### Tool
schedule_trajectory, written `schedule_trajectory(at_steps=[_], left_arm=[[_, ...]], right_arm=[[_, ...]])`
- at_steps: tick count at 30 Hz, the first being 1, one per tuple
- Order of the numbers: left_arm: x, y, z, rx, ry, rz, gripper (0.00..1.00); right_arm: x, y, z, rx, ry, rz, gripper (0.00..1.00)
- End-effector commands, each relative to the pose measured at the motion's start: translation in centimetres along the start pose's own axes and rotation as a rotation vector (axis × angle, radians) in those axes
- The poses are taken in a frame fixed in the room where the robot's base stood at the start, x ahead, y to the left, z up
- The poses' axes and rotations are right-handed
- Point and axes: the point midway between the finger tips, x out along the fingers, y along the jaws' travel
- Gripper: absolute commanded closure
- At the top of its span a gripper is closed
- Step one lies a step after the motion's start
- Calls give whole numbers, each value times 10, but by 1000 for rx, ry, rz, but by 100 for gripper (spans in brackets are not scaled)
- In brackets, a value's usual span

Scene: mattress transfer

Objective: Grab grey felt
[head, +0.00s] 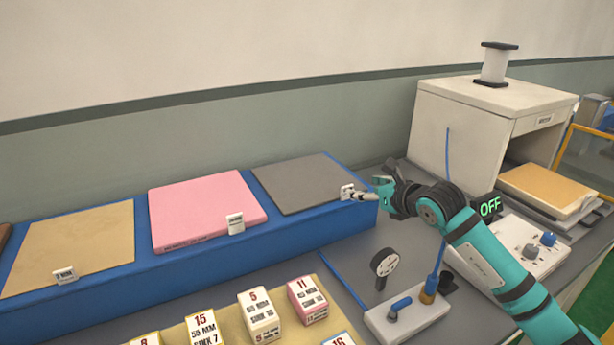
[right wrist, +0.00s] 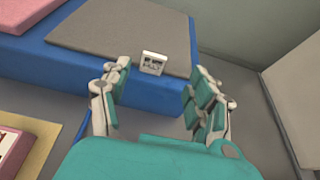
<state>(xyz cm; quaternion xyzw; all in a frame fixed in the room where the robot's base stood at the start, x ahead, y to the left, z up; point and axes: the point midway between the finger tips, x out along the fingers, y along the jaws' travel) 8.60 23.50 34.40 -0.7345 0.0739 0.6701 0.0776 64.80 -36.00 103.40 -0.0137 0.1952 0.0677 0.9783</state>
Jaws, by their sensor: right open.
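The grey felt (head: 302,180) is a flat dark-grey sheet at the right end of the blue shelf. It also shows at the top of the right wrist view (right wrist: 125,32). A small white label card (right wrist: 153,62) stands at its front edge. My right gripper (head: 375,192) is open, beside the right end of the blue shelf near the felt's front right corner. In the right wrist view its fingers (right wrist: 155,95) are spread apart, with the felt's edge and the card ahead between them. No contact with the felt shows. My left gripper is not in view.
The blue shelf (head: 185,275) also holds a pink sheet (head: 205,207) and a tan sheet (head: 75,240), each with a card. Several numbered boxes (head: 259,315) stand in front. A gauge (head: 384,263), a white control box (head: 525,240) and a beige cabinet (head: 460,130) are to the right.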

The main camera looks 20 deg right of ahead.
Motion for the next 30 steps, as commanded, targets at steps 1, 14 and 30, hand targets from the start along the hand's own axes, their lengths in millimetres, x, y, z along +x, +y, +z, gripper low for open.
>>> schedule_trajectory(at_steps=[1,14,30], left_arm=[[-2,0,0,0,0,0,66],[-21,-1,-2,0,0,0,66],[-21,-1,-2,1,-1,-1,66]], right_arm=[[5,1,1,1,0,1,38],[52,8,5,3,0,1,38],[61,8,2,0,0,1,63]])
